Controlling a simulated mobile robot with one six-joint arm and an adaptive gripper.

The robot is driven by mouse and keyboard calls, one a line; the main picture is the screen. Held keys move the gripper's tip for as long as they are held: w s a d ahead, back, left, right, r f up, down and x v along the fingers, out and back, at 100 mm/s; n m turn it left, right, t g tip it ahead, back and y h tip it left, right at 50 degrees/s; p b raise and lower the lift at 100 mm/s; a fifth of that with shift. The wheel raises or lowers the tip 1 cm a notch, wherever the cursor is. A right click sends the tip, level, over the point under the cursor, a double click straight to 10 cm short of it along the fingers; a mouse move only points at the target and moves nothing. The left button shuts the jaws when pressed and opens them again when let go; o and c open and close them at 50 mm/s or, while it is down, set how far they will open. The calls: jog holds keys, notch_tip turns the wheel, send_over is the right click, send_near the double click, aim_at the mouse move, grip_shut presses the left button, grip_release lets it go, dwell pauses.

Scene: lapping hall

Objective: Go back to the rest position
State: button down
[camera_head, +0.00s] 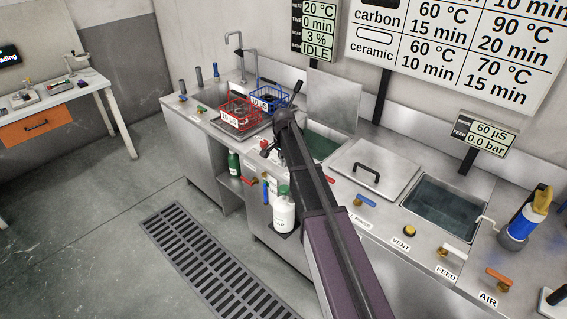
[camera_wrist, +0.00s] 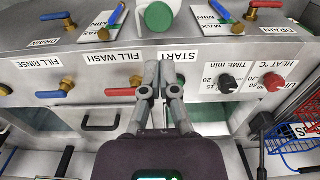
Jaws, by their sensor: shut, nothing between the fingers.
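My gripper (camera_wrist: 162,72) shows in the wrist view with its two grey fingers together and nothing between them. The fingertips are in front of a steel control panel, by the START label (camera_wrist: 178,57); part of the panel behind them is hidden. In the head view my arm reaches up from the bottom edge to the counter. My fingers cannot be made out clearly there.
A red basket (camera_head: 238,115) and a blue basket (camera_head: 270,98) stand on the counter. A white bottle (camera_head: 284,214) with a green cap is at the counter's front. A lidded tank (camera_head: 350,185) and an open bath (camera_head: 445,208) are right. The floor around the grate (camera_head: 205,258) is clear.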

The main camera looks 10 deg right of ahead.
jog(key=s+n, duration=1)
jog(key=s, duration=1.8)
jog(key=shift+a+n, duration=0.15)
jog(key=shift+n, duration=0.25)
notch_tip(320, 180, up, 3)
jog(key=m+p, duration=0.3)
jog(key=m, duration=0.8)
send_over(284, 188)
jog(key=shift+f, duration=0.15)
jog(key=shift+s+f+b, duration=0.1)
jog(key=shift+b, duration=0.2)
notch_tip(284, 188, down, 14)
jog(key=b, duration=1.3)
jog(key=shift+b, duration=0.4)
